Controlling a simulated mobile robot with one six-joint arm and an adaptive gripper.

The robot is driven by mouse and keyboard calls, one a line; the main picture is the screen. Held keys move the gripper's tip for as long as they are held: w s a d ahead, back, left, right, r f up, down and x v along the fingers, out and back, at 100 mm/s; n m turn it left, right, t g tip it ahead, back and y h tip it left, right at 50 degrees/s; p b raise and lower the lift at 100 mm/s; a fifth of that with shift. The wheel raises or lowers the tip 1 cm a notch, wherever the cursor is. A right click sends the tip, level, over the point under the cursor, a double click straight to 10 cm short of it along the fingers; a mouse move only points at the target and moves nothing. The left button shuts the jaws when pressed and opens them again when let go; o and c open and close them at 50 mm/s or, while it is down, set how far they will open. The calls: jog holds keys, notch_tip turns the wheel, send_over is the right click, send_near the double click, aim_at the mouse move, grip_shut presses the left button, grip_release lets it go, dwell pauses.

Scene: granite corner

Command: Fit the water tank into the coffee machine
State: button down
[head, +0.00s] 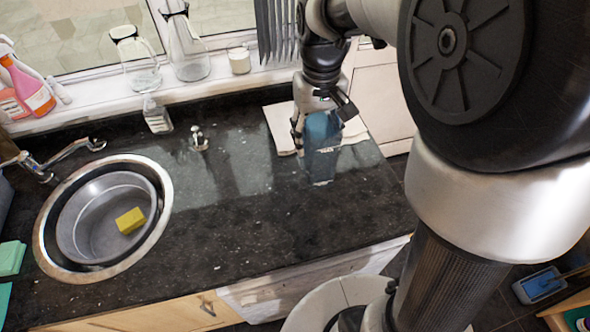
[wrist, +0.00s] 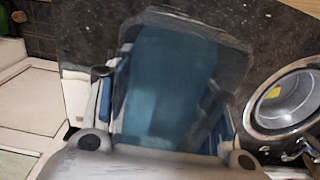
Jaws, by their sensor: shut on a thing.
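The water tank (head: 322,152) is a see-through blue box in my gripper, over the right part of the black granite counter. In the wrist view the tank (wrist: 168,85) fills the middle, between the two fingers. My gripper (head: 321,124) is shut on its upper part; the wrist view shows my gripper (wrist: 165,115) with a finger on each side. The tank looks roughly upright in the head view; I cannot tell whether its bottom touches the counter. I cannot make out a coffee machine in either view.
A pale flat sheet or cloth (head: 279,127) lies behind my gripper. A round sink (head: 60,180) with a yellow sponge (head: 131,221) is at left. A small bottle (head: 156,116) stands at the back. Glass vessels (head: 186,52) line the windowsill. The middle counter (head: 230,215) is clear.

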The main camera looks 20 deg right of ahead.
notch_tip(320, 180, down, 19)
jog(key=b, duration=0.5)
jog(key=shift+s, duration=0.15)
jog(key=shift+f, duration=0.2)
jog(key=c, duration=0.7)
grip_release()
jog(key=shift+c, duration=0.2)
